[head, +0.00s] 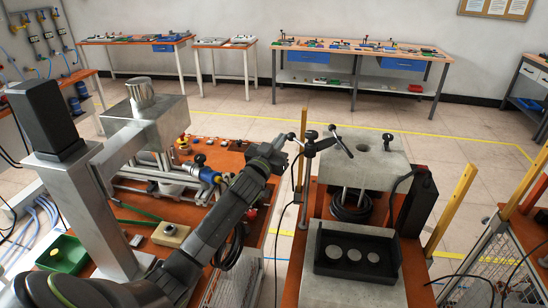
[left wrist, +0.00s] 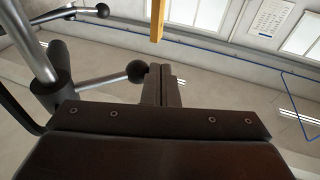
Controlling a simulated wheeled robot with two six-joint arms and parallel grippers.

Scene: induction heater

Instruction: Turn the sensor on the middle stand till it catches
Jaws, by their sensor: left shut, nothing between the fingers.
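My left gripper (head: 282,147) reaches in from the left, its fingers shut and empty. Its closed fingertips also show in the left wrist view (left wrist: 163,80). Just beyond them is a dark spoked handle (head: 312,147) with ball-ended arms, beside a thin post. In the left wrist view one ball-ended arm (left wrist: 112,76) ends just left of the fingertips; I cannot tell if they touch. I cannot pick out for certain which part is the sensor or the middle stand. My right gripper is not in view.
A grey machine block (head: 372,162) with a round hole stands right of the handle. A black tray (head: 354,255) with several round discs lies in front. Yellow posts (head: 452,209) rise at right. A metal frame (head: 92,200) stands at left. Floor behind is clear.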

